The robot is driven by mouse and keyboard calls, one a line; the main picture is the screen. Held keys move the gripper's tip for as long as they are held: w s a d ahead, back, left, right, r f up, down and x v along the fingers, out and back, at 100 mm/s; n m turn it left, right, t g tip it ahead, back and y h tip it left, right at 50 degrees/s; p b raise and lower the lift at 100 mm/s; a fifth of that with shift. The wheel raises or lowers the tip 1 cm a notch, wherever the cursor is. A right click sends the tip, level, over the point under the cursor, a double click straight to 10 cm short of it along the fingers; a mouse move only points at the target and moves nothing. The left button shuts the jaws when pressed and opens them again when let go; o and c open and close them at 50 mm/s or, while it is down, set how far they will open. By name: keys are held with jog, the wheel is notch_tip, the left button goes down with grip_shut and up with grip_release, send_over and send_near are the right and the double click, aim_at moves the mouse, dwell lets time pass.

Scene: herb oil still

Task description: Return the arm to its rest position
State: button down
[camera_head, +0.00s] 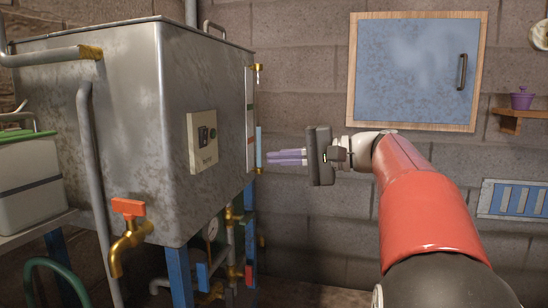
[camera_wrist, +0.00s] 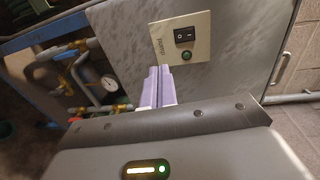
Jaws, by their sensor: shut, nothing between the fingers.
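My gripper (camera_head: 272,157) is at the end of my red arm, which reaches forward from the lower right in the head view. Its purple fingers are shut and empty, pointing left toward the right edge of the metal still tank (camera_head: 120,130). In the head view the fingertips overlap a blue sight-tube strip (camera_head: 259,148); I cannot tell whether they touch anything. In the wrist view my gripper (camera_wrist: 158,72) is closed. The switch panel (camera_wrist: 182,46) on the tank lies beyond the fingertips, with a black rocker switch and a green button; it also shows in the head view (camera_head: 202,141).
A brass tap with an orange handle (camera_head: 129,236) juts from the tank. Pipes and a pressure gauge (camera_head: 212,228) sit below it. A blue cupboard door (camera_head: 413,70) and a shelf with a purple pot (camera_head: 522,98) are on the brick wall. A white container (camera_head: 28,180) stands left.

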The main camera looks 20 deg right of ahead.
dwell(0.3)
jog(key=s+a+f+n+g+h, duration=0.1)
jog(key=s+a+f+g+h, duration=0.15)
jog(key=s+a+f, duration=0.35)
jog(key=s+a+f+n+g+h, duration=0.1)
jog(key=s+a+f+h, duration=0.35)
jog(key=f, duration=0.45)
jog(key=s+d+f+n+h, duration=0.2)
jog(key=s+f+n+h, duration=0.3)
jog(key=s+f, duration=0.8)
jog(key=shift+s+d+f+g+h+p, duration=0.15)
jog(key=shift+d+f+g+h+p, duration=0.2)
jog(key=shift+f+h, duration=0.3)
jog(key=c, duration=2.1)
grip_release()
jog(key=shift+r, duration=0.1)
